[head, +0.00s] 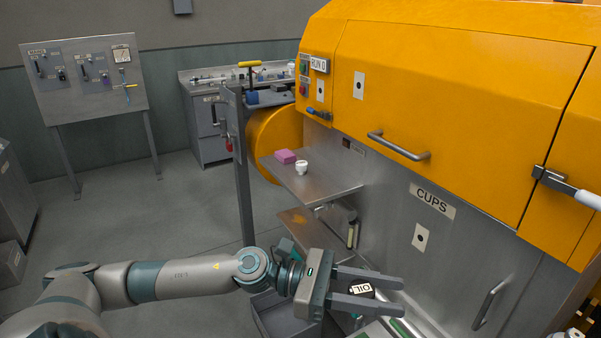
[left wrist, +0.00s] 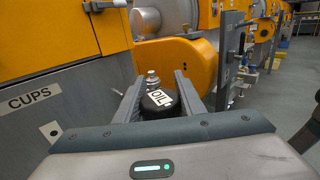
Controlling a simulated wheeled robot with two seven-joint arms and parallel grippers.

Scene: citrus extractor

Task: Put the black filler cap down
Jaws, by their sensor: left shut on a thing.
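The black filler cap (head: 361,289), with a white "OIL" label on top, sits between the two fingers of my left gripper (head: 400,296). The gripper is shut on it. In the left wrist view the cap (left wrist: 158,102) shows between the fingers of the left gripper (left wrist: 155,86), label up. A small silver fitting (left wrist: 152,79) shows just beyond the cap there; I cannot tell what it is. What lies directly under the cap is mostly hidden by the gripper. My right gripper is not in view.
The yellow and steel machine (head: 440,110) stands close on the right, with door handles sticking out. A steel shelf (head: 325,188) holds a pink block (head: 285,156) and a white cup (head: 301,168). A grey bin (head: 275,322) stands below my gripper. A grey post (head: 243,180) rises behind.

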